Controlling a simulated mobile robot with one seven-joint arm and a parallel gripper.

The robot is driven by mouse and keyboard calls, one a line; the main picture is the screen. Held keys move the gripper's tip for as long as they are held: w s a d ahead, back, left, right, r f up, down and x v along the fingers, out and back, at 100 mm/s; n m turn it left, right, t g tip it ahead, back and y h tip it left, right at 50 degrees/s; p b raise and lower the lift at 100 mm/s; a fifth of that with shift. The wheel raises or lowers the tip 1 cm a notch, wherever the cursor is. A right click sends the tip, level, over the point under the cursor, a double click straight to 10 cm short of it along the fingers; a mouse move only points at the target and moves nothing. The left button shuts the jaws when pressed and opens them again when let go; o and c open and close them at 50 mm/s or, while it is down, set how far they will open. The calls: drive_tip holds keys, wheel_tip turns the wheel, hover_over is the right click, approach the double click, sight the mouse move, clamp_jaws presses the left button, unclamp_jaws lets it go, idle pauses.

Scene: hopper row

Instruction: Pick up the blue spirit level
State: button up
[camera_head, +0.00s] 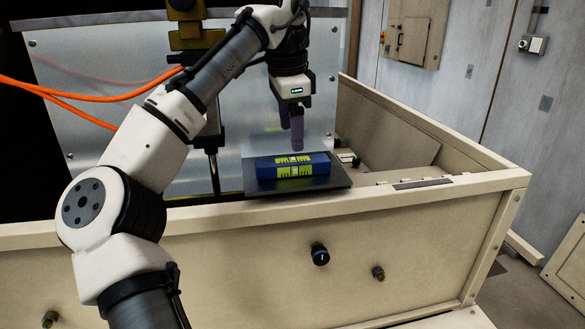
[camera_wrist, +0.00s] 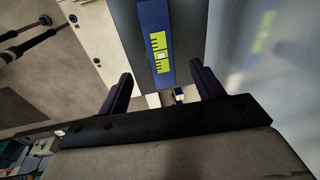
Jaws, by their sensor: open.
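The blue spirit level (camera_head: 265,168) has yellow-green marked panels and lies on a dark flat plate (camera_head: 325,183) at the hopper's front edge. In the wrist view the level (camera_wrist: 151,18) runs lengthwise away from my gripper. My gripper (camera_head: 294,148) points down just above and behind the level in the head view. Its fingers also show in the wrist view (camera_wrist: 160,82), spread apart with the level's near end between or just beyond them. Nothing is held. I cannot tell the exact height gap.
The plate sits on the rim of a cream hopper (camera_head: 430,240) with a black knob (camera_head: 320,254) on its front. A metal panel (camera_head: 90,90) stands behind. Orange cables (camera_head: 90,97) hang at left.

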sight(292, 160)
drive_tip(key=shift+w+d+f+p, duration=0.15)
drive_tip(key=shift+f+p, duration=0.15)
drive_tip(key=shift+f, duration=0.9)
drive_tip(key=shift+w+a+f+p, duration=0.1)
drive_tip(key=shift+w+f+p, duration=0.15)
drive_tip(key=shift+f, duration=0.9)
drive_tip(key=shift+w+d+f+p, duration=0.1)
drive_tip(key=shift+f+p, duration=0.25)
drive_tip(key=shift+f, duration=0.85)
drive_tip(key=c, duration=1.3)
drive_tip(key=shift+o, duration=0.2)
drive_tip(key=shift+r, duration=0.1)
